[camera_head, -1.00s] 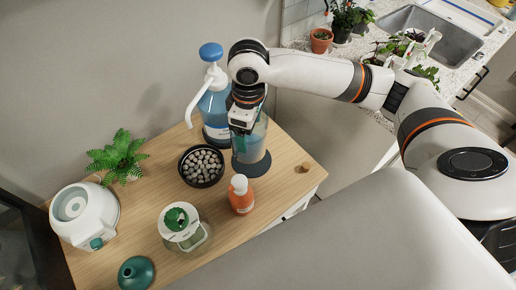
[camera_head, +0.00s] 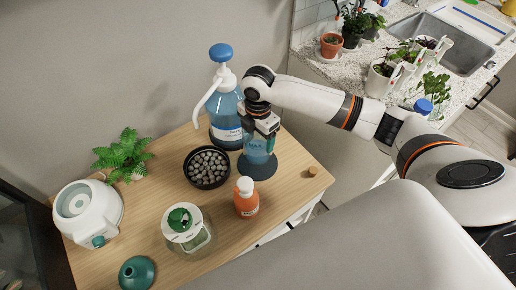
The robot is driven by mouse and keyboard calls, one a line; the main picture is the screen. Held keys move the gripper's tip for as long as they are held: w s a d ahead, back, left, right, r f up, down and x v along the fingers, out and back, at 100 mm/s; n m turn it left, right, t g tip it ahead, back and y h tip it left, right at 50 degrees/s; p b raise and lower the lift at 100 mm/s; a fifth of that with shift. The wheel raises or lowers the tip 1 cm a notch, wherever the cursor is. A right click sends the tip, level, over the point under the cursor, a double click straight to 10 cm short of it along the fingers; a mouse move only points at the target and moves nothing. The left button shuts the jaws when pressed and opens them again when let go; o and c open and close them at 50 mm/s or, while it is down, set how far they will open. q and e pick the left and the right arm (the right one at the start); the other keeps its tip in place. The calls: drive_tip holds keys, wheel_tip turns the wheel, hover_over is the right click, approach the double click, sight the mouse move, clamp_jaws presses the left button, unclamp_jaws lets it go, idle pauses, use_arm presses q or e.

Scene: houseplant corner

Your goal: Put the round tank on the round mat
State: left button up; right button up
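The round tank (camera_head: 257,153) is a clear, blue-tinted cylinder with a label. It stands upright at the dark round mat (camera_head: 259,174) near the table's back right; whether its base touches the mat is hard to see. My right gripper (camera_head: 261,139) points down at the tank's upper part, its dark fingers at either side of it. The gripper covers the tank's top, and I cannot tell whether the fingers press on it. My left gripper is not in view.
A blue pump bottle (camera_head: 228,115) stands close behind, left of the tank. A bowl of pebbles (camera_head: 207,166), orange bottle (camera_head: 246,198), green-topped jar (camera_head: 186,226), white device (camera_head: 88,212) and fern (camera_head: 124,153) share the table. A cork (camera_head: 312,171) lies right. The front right is clear.

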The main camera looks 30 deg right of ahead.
drive_tip(key=shift+f, duration=2.65)
drive_tip(key=o, duration=1.1)
drive_tip(key=shift+f, duration=0.15)
wheel_tip(320, 180, up, 12)
drive_tip(key=shift+r, duration=0.2)
